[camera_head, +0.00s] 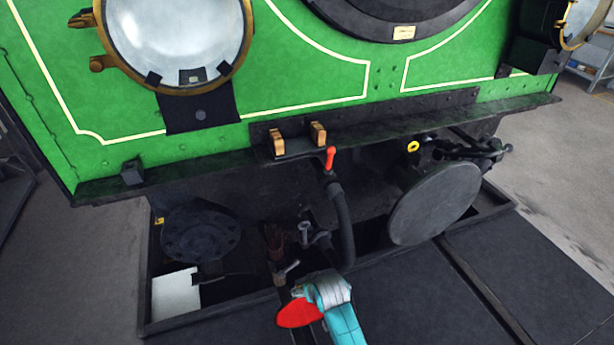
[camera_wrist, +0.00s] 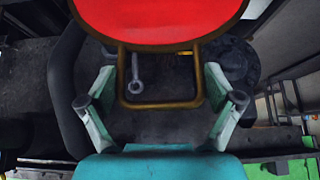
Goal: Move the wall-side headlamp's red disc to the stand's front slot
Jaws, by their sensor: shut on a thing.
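The red disc (camera_head: 300,314) is at my gripper (camera_head: 318,296), low in the middle of the head view, in front of the tram. In the wrist view the disc (camera_wrist: 160,18) fills the top centre, with a squarish brass loop (camera_wrist: 160,105) below it. My gripper's two fingers (camera_wrist: 162,101) stand on either side of that loop, shut on the disc's holder; the exact contact is unclear. A brass-rimmed headlamp (camera_head: 180,40) is at upper left, and another (camera_head: 582,22) is cut off at upper right. I cannot pick out the stand or its slots.
The green tram front (camera_head: 290,70) has a dark projecting beam (camera_head: 220,170). Two wooden blocks (camera_head: 318,133), a red-handled hose (camera_head: 342,225) and a round buffer (camera_head: 435,203) are near my gripper. Shelving (camera_head: 592,62) stands at far right. Open floor (camera_head: 560,240) lies right.

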